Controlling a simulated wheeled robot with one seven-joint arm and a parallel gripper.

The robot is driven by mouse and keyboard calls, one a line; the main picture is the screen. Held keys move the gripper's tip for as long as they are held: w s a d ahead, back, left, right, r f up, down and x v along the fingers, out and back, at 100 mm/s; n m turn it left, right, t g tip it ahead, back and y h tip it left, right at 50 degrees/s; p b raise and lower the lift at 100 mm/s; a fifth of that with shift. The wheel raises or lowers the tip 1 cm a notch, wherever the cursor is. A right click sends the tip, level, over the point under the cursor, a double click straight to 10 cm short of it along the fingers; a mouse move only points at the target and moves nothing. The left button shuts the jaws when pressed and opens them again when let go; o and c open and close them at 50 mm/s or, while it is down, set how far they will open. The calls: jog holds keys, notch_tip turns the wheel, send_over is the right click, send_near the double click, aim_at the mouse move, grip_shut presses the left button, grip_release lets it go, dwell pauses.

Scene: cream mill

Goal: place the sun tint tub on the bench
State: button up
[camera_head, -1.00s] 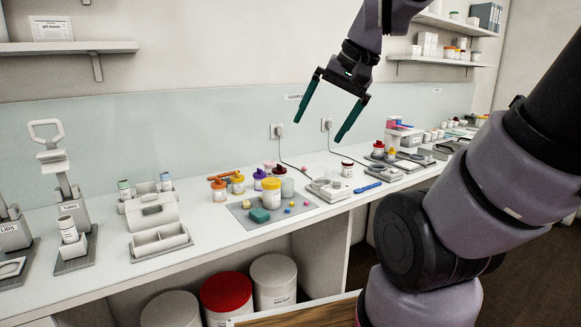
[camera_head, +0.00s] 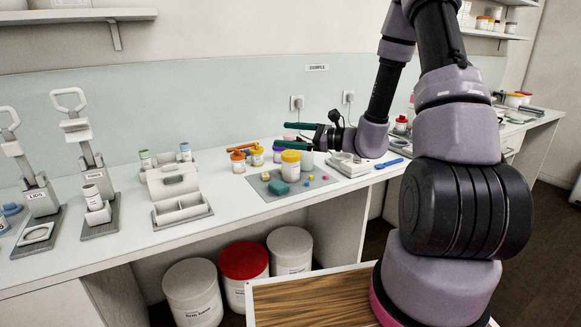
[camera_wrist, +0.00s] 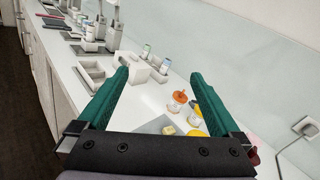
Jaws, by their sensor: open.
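A white tub with a yellow lid (camera_head: 290,167) stands on the grey mat on the bench (camera_head: 110,240). A smaller yellow-lidded jar (camera_head: 257,156) stands behind it to the left, beside an orange-lidded jar (camera_head: 238,164). I cannot read their labels, so I cannot tell which is the sun tint tub. My gripper (camera_head: 280,134) is open and empty, pointing left above and behind the larger tub. In the wrist view its green fingers (camera_wrist: 159,73) are wide apart, with the orange-lidded jar (camera_wrist: 178,100) and a yellow lid (camera_wrist: 195,110) near the right finger.
A compartment tray (camera_head: 183,211) and lever presses (camera_head: 95,195) stand to the left. A grey device (camera_head: 347,166) and a blue tool (camera_head: 389,163) lie right. Bare bench shows along the front edge.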

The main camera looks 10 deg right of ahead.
aim_at(290, 153)
jog(key=w+d+f+m+t+h, duration=0.2)
jog(key=f+m, duration=0.1)
jog(key=f, duration=0.1)
jog(key=w+d+f+m+t+h, duration=0.2)
jog(key=d+f+m, duration=0.1)
jog(key=f, duration=0.1)
jog(key=w+d+f+m+t+h, duration=0.1)
jog(key=d+f+m+t+h, duration=0.1)
jog(key=f, duration=0.3)
jog(key=shift+w+d+m+t+h, duration=0.3)
jog(key=shift+w+d+m+t, duration=0.15)
jog(key=shift+d+m, duration=0.2)
jog(key=shift+w+f, duration=0.2)
jog(key=shift+f, duration=0.05)
jog(key=x, duration=0.4)
jog(key=shift+w, duration=0.3)
jog(key=shift+r+x, duration=0.2)
jog(key=shift+x, duration=1.25)
jog(key=shift+r+x, duration=0.2)
jog(key=shift+x, duration=1.25)
jog(key=shift+r, duration=0.1)
jog(key=c, duration=1.5)
